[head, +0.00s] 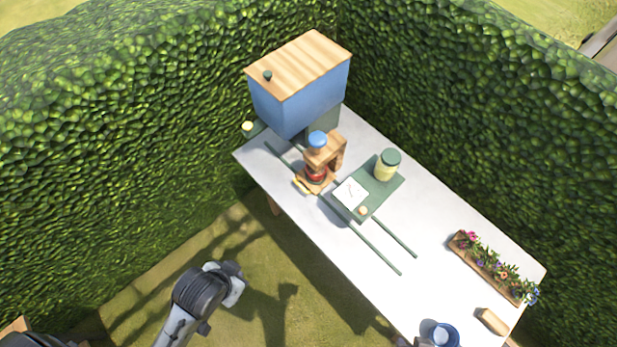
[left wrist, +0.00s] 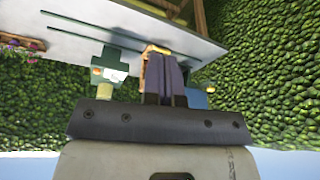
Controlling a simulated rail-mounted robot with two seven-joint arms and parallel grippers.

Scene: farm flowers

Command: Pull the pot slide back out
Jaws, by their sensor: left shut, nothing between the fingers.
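A wooden press-like stand (head: 325,160) with a blue knob on top holds a red round thing (head: 317,172), perhaps the pot. A yellow piece (head: 301,186) sticks out at its foot, possibly the slide's handle; the slide itself I cannot make out for sure. Two green rails (head: 375,245) run along the table, passing by the stand. My left gripper (left wrist: 166,62) is shut and empty; in the left wrist view its fingers cover part of the stand. In the head view my left arm's end (head: 232,285) is off the table's front-left side, apart from everything. My right gripper is not in view.
A green plate (head: 386,203) with a white card and a green-lidded jar (head: 387,165) lies beside the stand. A blue box (head: 303,100) with a wooden lid stands behind. A flower planter (head: 490,268) and blue pot (head: 440,333) are at the right end. Hedges enclose the table.

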